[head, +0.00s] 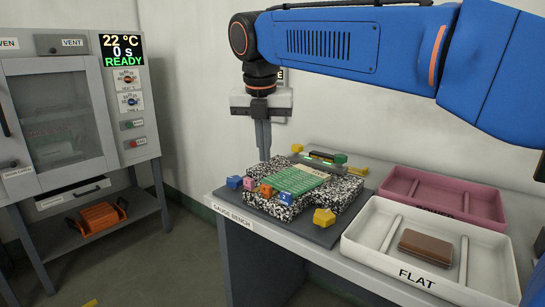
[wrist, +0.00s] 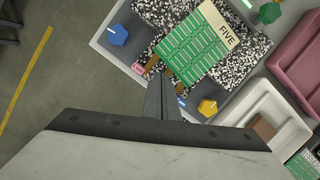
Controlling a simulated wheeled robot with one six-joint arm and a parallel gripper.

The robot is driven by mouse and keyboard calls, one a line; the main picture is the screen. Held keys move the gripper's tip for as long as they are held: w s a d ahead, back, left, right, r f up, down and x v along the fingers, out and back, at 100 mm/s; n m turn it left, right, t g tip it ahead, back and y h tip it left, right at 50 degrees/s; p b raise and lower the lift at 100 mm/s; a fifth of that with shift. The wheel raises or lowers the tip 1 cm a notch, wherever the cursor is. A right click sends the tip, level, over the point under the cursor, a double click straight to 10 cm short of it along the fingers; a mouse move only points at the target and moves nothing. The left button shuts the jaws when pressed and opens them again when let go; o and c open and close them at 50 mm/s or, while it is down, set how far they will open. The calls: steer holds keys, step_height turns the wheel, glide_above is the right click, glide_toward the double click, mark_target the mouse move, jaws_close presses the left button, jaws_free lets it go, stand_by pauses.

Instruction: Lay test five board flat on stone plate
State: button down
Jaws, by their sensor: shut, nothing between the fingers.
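The green test five board (head: 297,186) lies on the black-and-white speckled stone plate (head: 345,195) on the bench. In the wrist view the board (wrist: 190,50) shows a cream strip reading FIVE, and speckled stone (wrist: 253,45) shows around it. The board looks about level, but I cannot tell whether its whole underside touches the stone. My gripper (head: 264,154) is shut and empty, pointing down beside the board's back left. In the wrist view its fingers (wrist: 160,82) are near the board's edge.
Blue, pink and orange blocks (head: 266,190) line the plate's front left. A yellow knob (head: 324,217) stands on the grey base. An oven (head: 62,120) is at left.

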mark_target(268, 182)
steer(key=x, duration=0.8)
steer(key=shift+f, duration=0.25)
steer(key=shift+w+d, duration=0.15)
steer(key=shift+w, duration=1.05)
steer(key=shift+r, duration=0.1)
